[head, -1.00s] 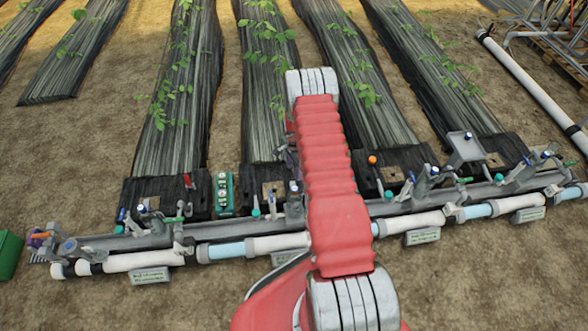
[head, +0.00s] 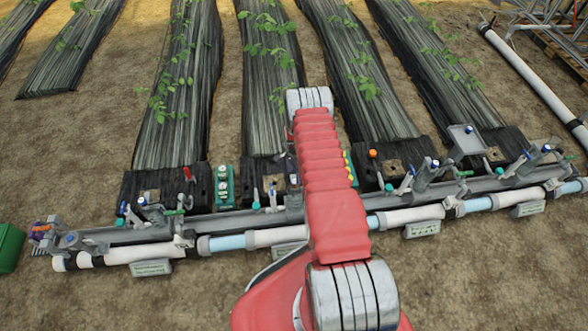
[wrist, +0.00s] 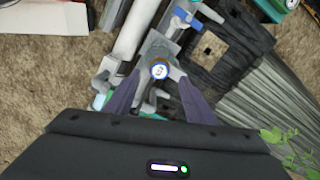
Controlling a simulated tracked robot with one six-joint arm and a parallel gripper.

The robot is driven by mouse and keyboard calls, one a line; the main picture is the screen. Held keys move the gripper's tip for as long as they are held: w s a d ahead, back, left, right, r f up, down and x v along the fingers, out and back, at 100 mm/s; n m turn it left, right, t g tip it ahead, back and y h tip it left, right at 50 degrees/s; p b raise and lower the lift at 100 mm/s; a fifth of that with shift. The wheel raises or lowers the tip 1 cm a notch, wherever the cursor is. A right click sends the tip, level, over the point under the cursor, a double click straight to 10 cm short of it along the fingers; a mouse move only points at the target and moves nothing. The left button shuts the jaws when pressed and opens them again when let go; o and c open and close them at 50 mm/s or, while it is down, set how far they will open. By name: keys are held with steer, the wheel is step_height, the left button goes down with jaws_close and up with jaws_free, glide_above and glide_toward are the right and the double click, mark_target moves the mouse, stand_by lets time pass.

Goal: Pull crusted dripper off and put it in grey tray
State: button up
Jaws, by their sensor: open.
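My gripper (wrist: 158,98) shows in the wrist view with two dark purple fingers spread apart. A grey fitting with a blue-ringed, white-topped cap (wrist: 159,70) appears between the fingers; I see no grip on it. In the head view my red arm hides most of the gripper. No dripper can be made out as crusted; an orange-topped piece (head: 373,154) stands upright by the planting mat right of my arm. A grey, shallow, tray-like square (head: 466,139) is raised above the pipe farther right.
A grey manifold pipe (head: 240,219) with several valves crosses the view, with a white and blue pipe (head: 270,237) in front. A teal block (head: 224,186) stands left of my arm. A green box (head: 9,247) is at far left. Bare soil (head: 450,280) lies in front.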

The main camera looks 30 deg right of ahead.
mark_target(294, 180)
steer(key=shift+f, duration=2.65)
steer(key=shift+w, duration=0.1)
jaws_close()
steer(key=shift+r, duration=0.3)
steer(key=shift+r, duration=1.25)
steer(key=shift+r, duration=2.15)
